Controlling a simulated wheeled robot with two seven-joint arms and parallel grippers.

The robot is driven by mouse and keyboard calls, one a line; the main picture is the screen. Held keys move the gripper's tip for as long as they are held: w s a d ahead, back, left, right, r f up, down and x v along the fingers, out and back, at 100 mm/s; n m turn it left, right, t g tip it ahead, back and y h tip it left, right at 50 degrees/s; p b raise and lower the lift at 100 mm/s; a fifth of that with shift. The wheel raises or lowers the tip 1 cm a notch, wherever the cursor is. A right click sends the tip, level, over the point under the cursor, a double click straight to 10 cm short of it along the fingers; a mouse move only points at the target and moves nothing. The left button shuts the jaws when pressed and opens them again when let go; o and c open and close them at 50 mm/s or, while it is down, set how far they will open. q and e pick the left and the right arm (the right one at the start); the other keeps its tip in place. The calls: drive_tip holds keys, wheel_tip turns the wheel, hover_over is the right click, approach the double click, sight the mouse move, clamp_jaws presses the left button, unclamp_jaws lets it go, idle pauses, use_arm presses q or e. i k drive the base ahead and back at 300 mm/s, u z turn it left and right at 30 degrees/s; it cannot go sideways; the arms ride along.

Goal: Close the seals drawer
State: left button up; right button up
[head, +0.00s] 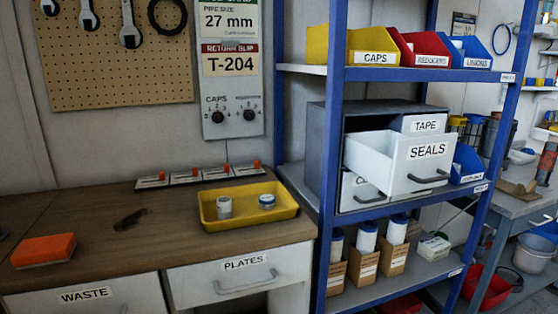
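The seals drawer (426,153) is in a small grey cabinet (327,149) on the middle shelf of the blue rack. It is white with a "SEALS" label and a dark bar handle (429,177) low on its front. It stands well out of the cabinet, open toward the front right. The tape drawer (424,124) sits above it, its front further back. Neither of my grippers shows in the head view.
Blue rack posts (334,120) stand in front of the cabinet's left part and to its right. A blue bin (467,164) sits right of the drawer. A wooden bench (100,225) at left holds a yellow tray (250,211) and an orange block (43,250).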

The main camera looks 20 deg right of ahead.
sight(396, 163)
drive_tip(key=z, duration=0.95)
drive_tip(key=i, duration=0.7)
drive_tip(key=z, duration=0.75)
